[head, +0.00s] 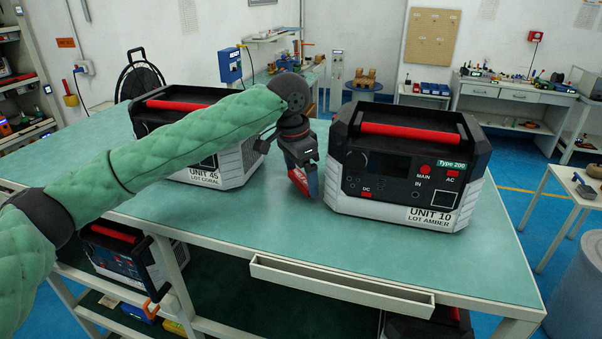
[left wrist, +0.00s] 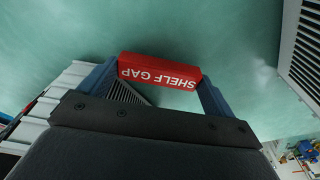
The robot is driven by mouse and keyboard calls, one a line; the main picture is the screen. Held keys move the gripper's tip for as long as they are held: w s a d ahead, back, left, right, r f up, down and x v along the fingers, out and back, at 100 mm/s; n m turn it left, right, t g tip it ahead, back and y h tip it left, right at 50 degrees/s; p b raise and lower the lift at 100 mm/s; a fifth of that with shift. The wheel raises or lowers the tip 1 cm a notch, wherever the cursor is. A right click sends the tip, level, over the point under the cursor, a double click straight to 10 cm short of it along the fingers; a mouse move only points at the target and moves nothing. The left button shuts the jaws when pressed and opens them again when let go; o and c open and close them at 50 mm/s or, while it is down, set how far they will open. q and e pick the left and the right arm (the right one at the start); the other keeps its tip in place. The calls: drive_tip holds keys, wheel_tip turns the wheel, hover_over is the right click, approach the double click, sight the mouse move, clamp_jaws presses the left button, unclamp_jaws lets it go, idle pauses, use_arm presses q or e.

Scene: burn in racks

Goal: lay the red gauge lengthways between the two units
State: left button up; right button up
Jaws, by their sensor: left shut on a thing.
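The red gauge (left wrist: 160,69), a block with white SHELF GAP lettering, is held across between the blue fingers of my left gripper (left wrist: 156,82) in the left wrist view. In the head view my left gripper (head: 307,180) points down in the gap between the two units, and a bit of the red gauge (head: 298,180) shows there. Unit 45 (head: 205,172) stands left of it, partly behind my arm. Unit 10 (head: 408,165) stands close on its right. Whether the gauge touches the bench top is unclear. My right gripper is not in view.
Both units stand on a green bench top (head: 260,228), clear in front of the gap. A narrow tray (head: 340,285) hangs at the bench's front edge. More units (head: 125,255) sit on the shelf below. A side table (head: 578,188) stands at right.

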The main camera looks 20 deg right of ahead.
use_arm(q)
drive_tip(key=shift+f, duration=0.6)
idle(0.6)
drive_tip(key=o, duration=0.7)
